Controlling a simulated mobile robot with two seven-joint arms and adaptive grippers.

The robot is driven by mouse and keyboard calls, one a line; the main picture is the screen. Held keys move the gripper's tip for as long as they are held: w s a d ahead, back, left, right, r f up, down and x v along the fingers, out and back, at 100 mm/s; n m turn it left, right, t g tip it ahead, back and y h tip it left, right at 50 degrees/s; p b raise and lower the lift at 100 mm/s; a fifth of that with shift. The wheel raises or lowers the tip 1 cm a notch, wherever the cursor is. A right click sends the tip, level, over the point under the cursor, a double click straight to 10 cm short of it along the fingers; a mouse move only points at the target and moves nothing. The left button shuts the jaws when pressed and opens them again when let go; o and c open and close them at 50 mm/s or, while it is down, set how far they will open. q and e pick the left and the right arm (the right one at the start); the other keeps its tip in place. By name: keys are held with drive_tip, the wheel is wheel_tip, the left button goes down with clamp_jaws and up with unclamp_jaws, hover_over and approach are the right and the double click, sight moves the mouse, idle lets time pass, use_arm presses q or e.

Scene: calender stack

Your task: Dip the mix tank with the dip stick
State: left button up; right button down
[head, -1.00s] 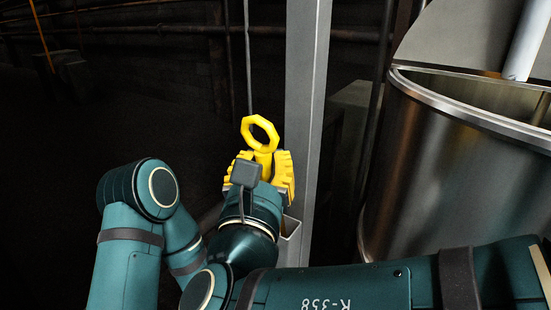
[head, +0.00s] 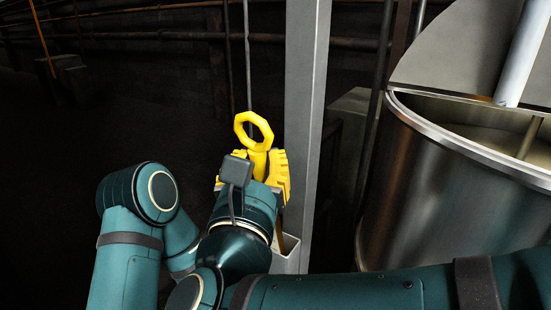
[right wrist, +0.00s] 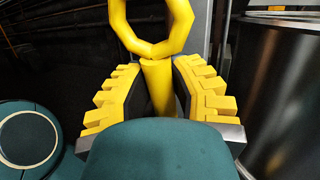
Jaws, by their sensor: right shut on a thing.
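The dip stick's yellow ring handle (head: 253,131) stands upright in the head view, with its yellow grip also showing in the right wrist view (right wrist: 158,88). My right gripper (head: 262,172) is shut on the grip just below the ring, its yellow ribbed fingers on both sides. Below the gripper, a short brownish length of rod shows at the mouth of a grey holder (head: 287,262) beside the post. The rod's lower end is hidden. The steel mix tank (head: 450,185) stands at the right, its top partly open with a pale surface inside. My left gripper is out of view.
A grey upright post (head: 307,100) stands between the stick and the tank. A grey lid plate (head: 445,50) and a pale pipe (head: 524,55) are over the tank's back part. Thin dark pipes run upright behind the post. The left background is dark.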

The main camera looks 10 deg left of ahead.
sight(255, 142)
drive_tip(key=shift+s+a+r+p, duration=0.1)
drive_tip(key=shift+s+r+p, duration=0.1)
drive_tip(key=shift+r+p, duration=0.6)
drive_tip(key=shift+s+a+r+p, duration=0.15)
drive_tip(key=shift+r+p, duration=0.35)
drive_tip(key=shift+r, duration=0.6)
wheel_tip(255, 142, up, 8)
drive_tip(key=s+p, duration=0.1)
drive_tip(key=p, duration=0.4)
drive_tip(key=shift+s+a+f+p, duration=0.15)
drive_tip(key=shift+s+a+p, duration=0.05)
drive_tip(key=shift+s+p, duration=0.2)
drive_tip(key=shift+f, duration=0.1)
